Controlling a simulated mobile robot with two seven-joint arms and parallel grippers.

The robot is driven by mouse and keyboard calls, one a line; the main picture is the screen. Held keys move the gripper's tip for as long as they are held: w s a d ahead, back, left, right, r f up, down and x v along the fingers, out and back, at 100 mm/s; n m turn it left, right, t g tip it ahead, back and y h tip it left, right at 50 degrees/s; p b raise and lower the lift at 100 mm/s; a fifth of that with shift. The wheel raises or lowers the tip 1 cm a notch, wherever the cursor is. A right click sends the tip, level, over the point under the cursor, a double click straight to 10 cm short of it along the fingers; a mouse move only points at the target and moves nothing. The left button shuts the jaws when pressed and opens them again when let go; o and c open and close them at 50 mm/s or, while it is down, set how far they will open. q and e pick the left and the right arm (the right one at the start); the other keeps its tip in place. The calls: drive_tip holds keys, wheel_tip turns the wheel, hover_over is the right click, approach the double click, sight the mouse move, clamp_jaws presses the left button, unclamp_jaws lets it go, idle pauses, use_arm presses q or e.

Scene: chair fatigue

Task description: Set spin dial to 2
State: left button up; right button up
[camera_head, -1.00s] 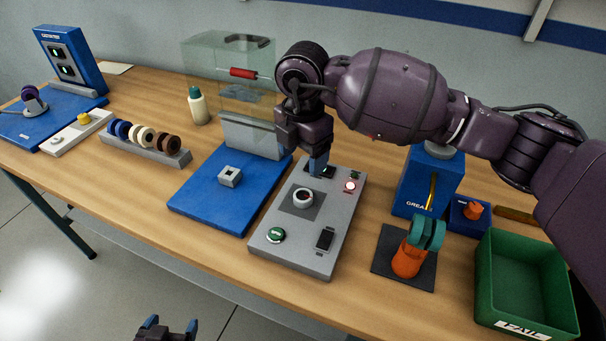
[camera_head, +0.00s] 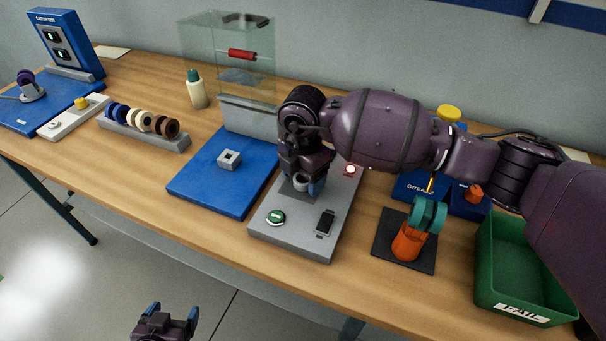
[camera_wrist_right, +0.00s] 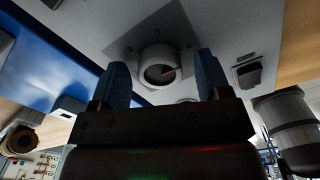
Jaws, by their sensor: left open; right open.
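The spin dial (camera_wrist_right: 158,66) is a round white knob with a dark face and a reddish pointer line, on a dark square plate of the grey control panel (camera_head: 283,242). In the head view the dial (camera_head: 300,183) is partly hidden by my right gripper (camera_head: 303,190), which is over it. In the right wrist view the two blue fingertips of my right gripper (camera_wrist_right: 162,80) stand apart on either side of the dial, with nothing visibly gripped. My left gripper (camera_head: 167,318) is open and empty, low in front of the table.
A blue base (camera_head: 215,190) lies to the left. An orange and teal piece (camera_head: 410,240) and a green FAIL bin (camera_head: 520,305) stand to the right.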

drive_tip(key=c, duration=0.9)
